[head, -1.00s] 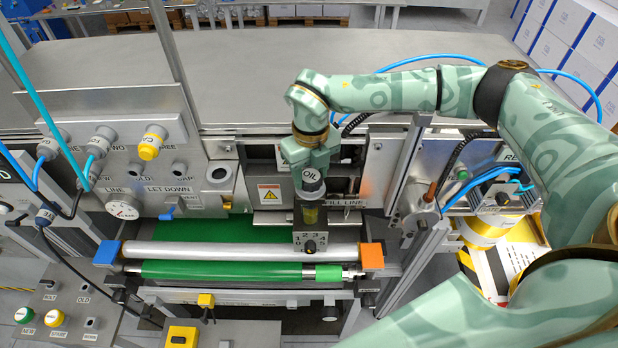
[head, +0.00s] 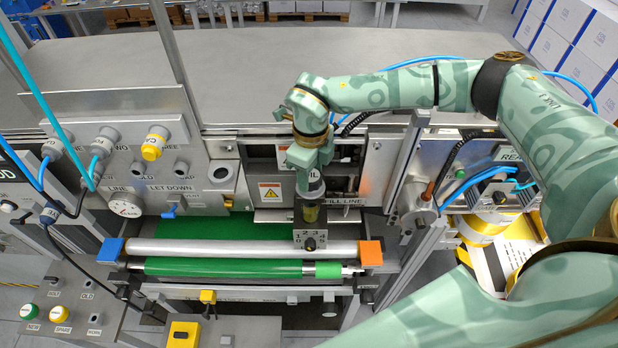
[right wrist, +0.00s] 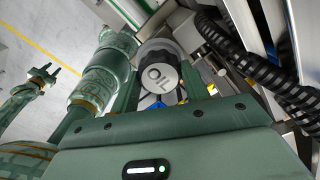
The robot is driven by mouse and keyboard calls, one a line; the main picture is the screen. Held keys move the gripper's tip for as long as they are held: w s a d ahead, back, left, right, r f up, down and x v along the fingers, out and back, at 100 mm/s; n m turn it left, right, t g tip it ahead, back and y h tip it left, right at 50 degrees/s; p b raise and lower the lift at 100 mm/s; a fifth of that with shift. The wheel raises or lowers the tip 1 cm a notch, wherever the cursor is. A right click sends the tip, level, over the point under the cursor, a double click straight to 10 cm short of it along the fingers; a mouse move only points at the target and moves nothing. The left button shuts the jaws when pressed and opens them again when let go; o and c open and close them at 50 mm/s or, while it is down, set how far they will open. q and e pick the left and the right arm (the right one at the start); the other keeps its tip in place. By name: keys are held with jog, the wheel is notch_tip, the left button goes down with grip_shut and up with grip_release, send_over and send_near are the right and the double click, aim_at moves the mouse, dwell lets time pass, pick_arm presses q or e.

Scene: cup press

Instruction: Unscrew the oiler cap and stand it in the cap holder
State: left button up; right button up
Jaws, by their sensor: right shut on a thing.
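The dark oiler cap (right wrist: 162,76) with a light top marked OIL sits between the fingers of my right gripper (right wrist: 161,88) in the right wrist view. In the head view my right gripper (head: 310,180) is shut on the cap from above. The cap stands upright over the oiler's yellowish glass body (head: 309,213); I cannot tell if the two are still joined. A grey ring with a dark hole (head: 221,173) is on the panel to the left, near a small CAP label; I cannot tell if it is the cap holder. My left gripper (right wrist: 50,70) appears small in the right wrist view, its opening unclear.
A grey roller (head: 215,248) and a green roller (head: 220,267) lie in front of the oiler. A panel with hose plugs (head: 153,147) and a dial (head: 126,206) stands left. A numbered selector plate (head: 310,243) is just below the oiler. Black ribbed hoses show in the right wrist view.

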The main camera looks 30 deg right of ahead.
aim_at(311, 174)
jog(key=shift+r+p, duration=0.55)
jog(key=shift+r, duration=0.1)
jog(key=shift+r+p, duration=0.8)
jog(key=shift+r, duration=0.3)
jog(key=shift+r+p, duration=0.3)
notch_tip(311, 174, up, 4)
jog(key=p, duration=0.3)
jog(key=shift+r, duration=0.25)
jog(key=w+a+b, duration=0.3)
jog(key=w+a, duration=0.2)
jog(key=a, duration=0.4)
jog(key=w+a+r+b, duration=0.1)
jog(key=w+a+b, duration=0.3)
jog(key=a, duration=0.4)
jog(key=shift+w+a+r, duration=0.15)
jog(key=shift+w+a, duration=0.2)
jog(key=shift+w, duration=0.45)
